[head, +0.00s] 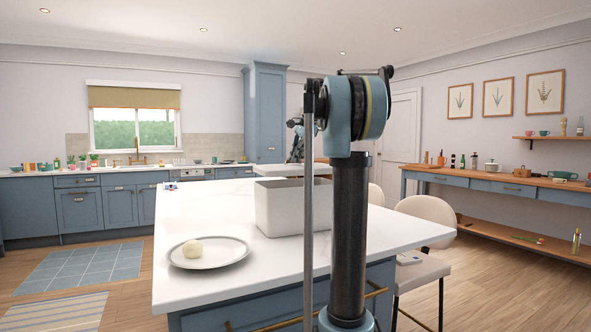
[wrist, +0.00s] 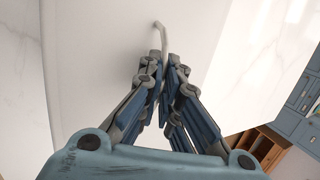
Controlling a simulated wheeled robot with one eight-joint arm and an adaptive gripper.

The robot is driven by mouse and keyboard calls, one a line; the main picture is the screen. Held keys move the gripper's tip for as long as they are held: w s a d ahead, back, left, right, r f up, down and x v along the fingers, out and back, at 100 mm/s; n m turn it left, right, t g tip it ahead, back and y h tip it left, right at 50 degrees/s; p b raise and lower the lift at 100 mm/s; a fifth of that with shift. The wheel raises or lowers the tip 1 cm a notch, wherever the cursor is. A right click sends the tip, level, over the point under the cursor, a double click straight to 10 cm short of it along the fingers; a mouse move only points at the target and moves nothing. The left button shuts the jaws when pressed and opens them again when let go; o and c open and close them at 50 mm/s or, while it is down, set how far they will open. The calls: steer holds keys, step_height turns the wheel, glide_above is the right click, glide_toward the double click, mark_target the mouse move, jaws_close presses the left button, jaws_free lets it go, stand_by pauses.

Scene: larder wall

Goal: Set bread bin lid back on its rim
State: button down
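The bread bin (head: 283,210) is a pale, box-shaped container standing on the white island top, its right part hidden behind my arm. The bread bin lid (head: 272,170) is a flat pale slab at the far side of the bin's top, roughly level. I cannot tell whether it touches the rim. In the wrist view the lid (wrist: 95,65) fills much of the picture, with a curved pale handle (wrist: 160,27) on it. My gripper (wrist: 163,58) has its fingers drawn together on this handle. In the head view my gripper (head: 296,150) is above the lid, partly hidden.
A wooden side table (head: 500,181) runs along the right wall.

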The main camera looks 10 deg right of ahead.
steer(key=shift+f, duration=1.75)
steer(key=shift+s+f, duration=0.1)
steer(key=shift+f, duration=0.5)
steer(key=c, duration=1.8)
jaws_free()
steer(key=v, duration=1.3)
steer(key=shift+r, duration=0.1)
